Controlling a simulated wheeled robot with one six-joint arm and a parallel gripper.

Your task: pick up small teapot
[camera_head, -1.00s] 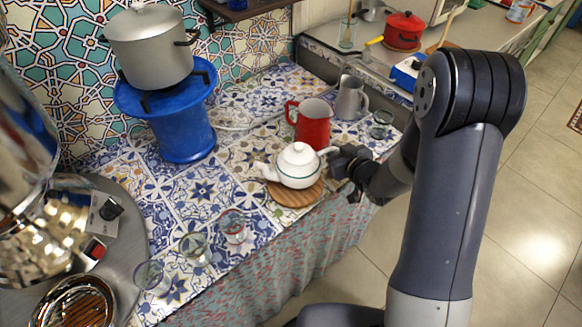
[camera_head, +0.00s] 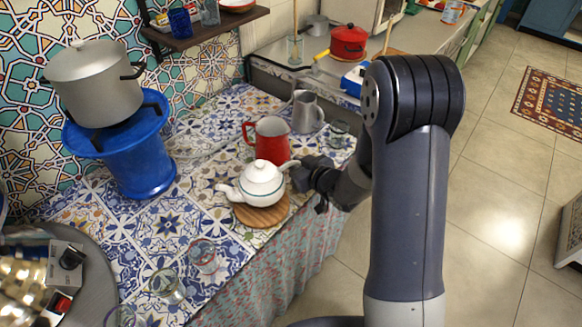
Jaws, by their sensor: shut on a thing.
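The small white teapot (camera_head: 262,184) with a dark rim line stands upright over a round wooden board (camera_head: 262,214) near the front edge of the tiled counter. I cannot tell whether its base touches the board. Its spout points left and its handle points right. My gripper (camera_head: 301,174) reaches in from the right and is shut on the teapot's handle. The fingertips are small and dark, partly hidden against the handle.
A red pitcher (camera_head: 271,140) stands close behind the teapot, with a grey metal pitcher (camera_head: 305,112) behind it. Glass cups (camera_head: 203,255) sit at the front left. A blue stand (camera_head: 133,160) holds a large pot (camera_head: 95,84). Open floor lies right.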

